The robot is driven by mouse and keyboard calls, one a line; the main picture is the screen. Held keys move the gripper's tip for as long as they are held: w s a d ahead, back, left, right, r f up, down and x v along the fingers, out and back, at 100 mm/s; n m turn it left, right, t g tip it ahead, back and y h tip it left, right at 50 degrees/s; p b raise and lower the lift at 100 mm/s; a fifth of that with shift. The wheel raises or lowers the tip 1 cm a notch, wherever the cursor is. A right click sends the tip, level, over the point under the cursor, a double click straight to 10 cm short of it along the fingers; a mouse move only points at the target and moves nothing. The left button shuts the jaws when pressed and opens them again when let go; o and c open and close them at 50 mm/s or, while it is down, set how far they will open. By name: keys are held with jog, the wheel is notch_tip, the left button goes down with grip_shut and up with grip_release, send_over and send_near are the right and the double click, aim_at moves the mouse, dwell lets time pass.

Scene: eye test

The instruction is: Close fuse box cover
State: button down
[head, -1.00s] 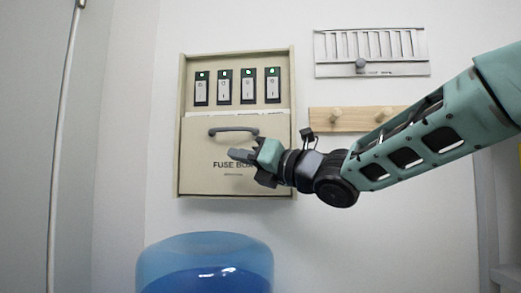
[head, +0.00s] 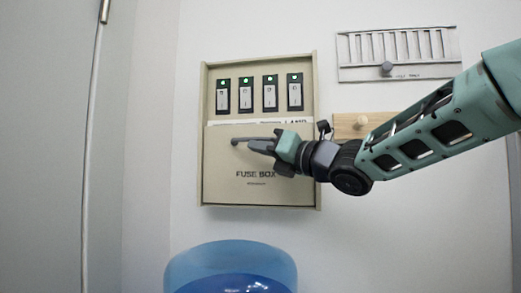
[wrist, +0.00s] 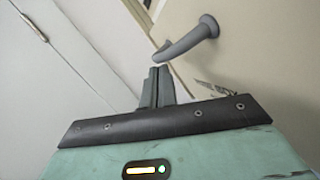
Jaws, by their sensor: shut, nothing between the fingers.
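The beige fuse box (head: 318,150) hangs on the wall in the head view. Its cover (head: 225,180), a flat panel lettered "FUSE BOX", spans the lower part, with the switches (head: 270,93) exposed above it. The grey bar handle (head: 238,141) is near the cover's top edge and partly hidden by my gripper; it also shows in the wrist view (wrist: 190,41). My gripper (head: 252,146) is shut and empty in front of the cover at the handle. In the wrist view its fingertips (wrist: 159,70) are just below the handle's near end; I cannot tell if they touch.
A blue water bottle (head: 230,262) stands below the box. A slotted metal panel with a knob (head: 388,68) and a wooden peg rack (head: 347,129) are on the wall to the right. A grey door or cabinet panel (head: 45,150) is at the left.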

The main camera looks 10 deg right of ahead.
notch_tip(320, 180, up, 17)
jog(key=p, duration=0.6)
jog(key=shift+r+p, duration=0.15)
jog(key=shift+p, duration=0.2)
jog(key=shift+s+r, duration=0.1)
jog(key=shift+r, duration=0.05)
